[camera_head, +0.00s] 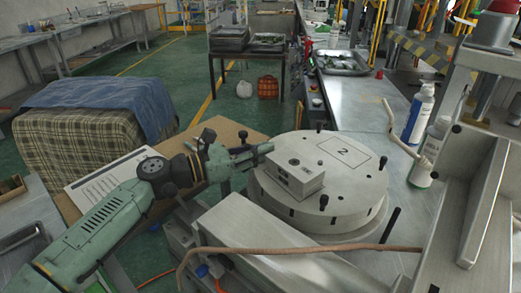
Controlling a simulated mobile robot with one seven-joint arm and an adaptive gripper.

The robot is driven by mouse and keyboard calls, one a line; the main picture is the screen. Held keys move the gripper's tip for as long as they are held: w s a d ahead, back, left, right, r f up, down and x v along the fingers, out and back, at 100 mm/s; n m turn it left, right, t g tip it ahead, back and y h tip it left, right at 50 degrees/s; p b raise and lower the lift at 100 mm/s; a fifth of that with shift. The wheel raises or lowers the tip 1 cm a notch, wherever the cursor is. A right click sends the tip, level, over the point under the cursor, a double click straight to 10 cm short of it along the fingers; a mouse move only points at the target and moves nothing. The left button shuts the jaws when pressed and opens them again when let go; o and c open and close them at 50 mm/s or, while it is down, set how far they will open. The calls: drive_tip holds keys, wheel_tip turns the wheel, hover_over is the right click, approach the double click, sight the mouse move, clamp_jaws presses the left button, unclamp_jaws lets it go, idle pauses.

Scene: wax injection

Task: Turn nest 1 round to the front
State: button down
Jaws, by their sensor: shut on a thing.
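A round grey turntable (334,213) stands at the centre right. A framed "2" (345,153) marks the far right part of its top, the nest 2 spot. No "1" shows, so I cannot tell where nest 1 is. A metal mould block (300,183) with holes sits on the top's near left part. Short black pegs stand on the rim, one at the near side (323,202) and one at the back (298,113). My gripper (262,150) is at the turntable's left rim, shut on what seems to be a rim peg, mostly hidden by the fingers.
A brown hose (300,249) crosses the machine bed in front of the turntable. A black-handled lever (390,224) stands at the near right. Bottles (419,113) and a machine column are on the right. A board with a paper sheet (105,182) lies under my arm.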

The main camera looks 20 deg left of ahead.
sight(260, 168)
idle(0.5)
drive_tip(key=shift+s+f+b, duration=0.3)
drive_tip(key=shift+f+b, duration=0.05)
drive_tip(key=shift+b, duration=0.7)
drive_tip(key=shift+s+d+f+b, duration=0.1)
drive_tip(key=shift+s+d+b, duration=0.2)
drive_tip(key=shift+b, duration=0.5)
drive_tip(key=shift+s+d+b, duration=0.1)
drive_tip(key=shift+s+b, duration=0.55)
drive_tip(key=shift+b, duration=0.5)
drive_tip(key=shift+s+d+r+b, duration=0.2)
drive_tip(key=shift+s+r+b, duration=0.15)
drive_tip(key=shift+r+b, duration=0.1)
drive_tip(key=c, duration=1.9)
unclamp_jaws()
drive_tip(key=shift+r, duration=0.15)
